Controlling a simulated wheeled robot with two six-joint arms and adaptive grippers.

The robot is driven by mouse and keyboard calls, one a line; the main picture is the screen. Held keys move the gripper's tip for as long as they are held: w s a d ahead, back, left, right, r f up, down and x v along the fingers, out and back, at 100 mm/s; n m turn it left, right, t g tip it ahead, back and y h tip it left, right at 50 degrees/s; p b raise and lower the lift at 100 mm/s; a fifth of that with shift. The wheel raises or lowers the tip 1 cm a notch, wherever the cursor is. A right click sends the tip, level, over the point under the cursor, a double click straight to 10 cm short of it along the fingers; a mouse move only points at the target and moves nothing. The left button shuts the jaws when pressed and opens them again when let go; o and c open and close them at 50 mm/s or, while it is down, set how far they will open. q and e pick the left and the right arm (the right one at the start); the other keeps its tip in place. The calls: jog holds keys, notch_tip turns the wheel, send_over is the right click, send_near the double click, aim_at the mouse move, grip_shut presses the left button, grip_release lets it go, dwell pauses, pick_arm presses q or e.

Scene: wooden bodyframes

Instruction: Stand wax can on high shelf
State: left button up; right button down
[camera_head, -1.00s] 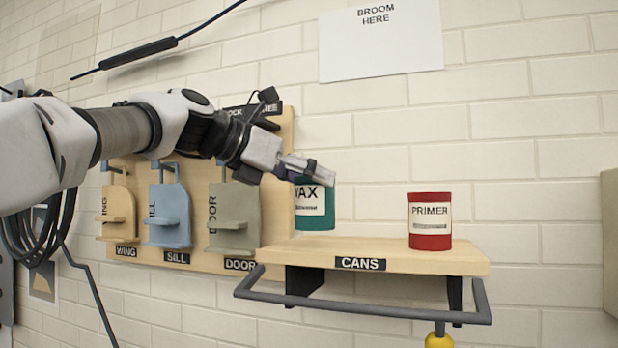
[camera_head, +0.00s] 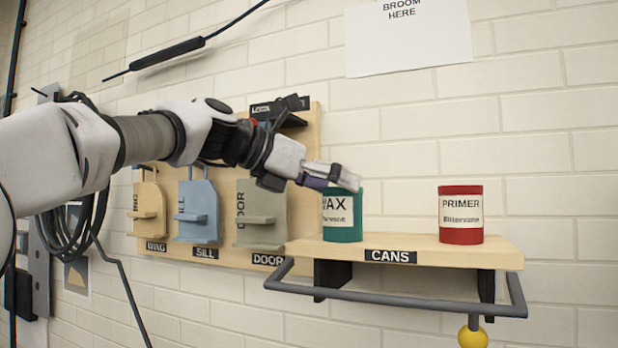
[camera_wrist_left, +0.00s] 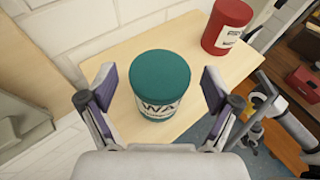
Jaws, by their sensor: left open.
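The teal wax can (camera_head: 343,215) stands upright on the left part of the wooden shelf (camera_head: 400,249) labelled CANS. It also shows in the left wrist view (camera_wrist_left: 158,82), resting on the shelf board between the spread fingers. My left gripper (camera_head: 338,178) is at the can's upper left, and in the wrist view its fingers (camera_wrist_left: 160,92) are open, one on each side with gaps to the can. A red primer can (camera_head: 460,214) stands upright on the right part of the same shelf. My right gripper is not in the head view.
A grey rail (camera_head: 410,303) runs along the shelf's front below the board. A pegboard with coloured frames (camera_head: 197,208) hangs left of the shelf. The shelf is bare between the two cans. In the wrist view, a red box (camera_wrist_left: 304,82) is at the right.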

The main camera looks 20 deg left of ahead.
pick_arm(q)
jog(key=s+b, duration=0.1)
jog(key=s+a+b, duration=0.1)
jog(key=b, duration=0.1)
jog(key=shift+a+f+b, duration=0.2)
jog(key=shift+a+b, duration=0.1)
jog(key=r+b+v, duration=0.1)
jog(key=v, duration=0.8)
jog(key=shift+b, duration=0.4)
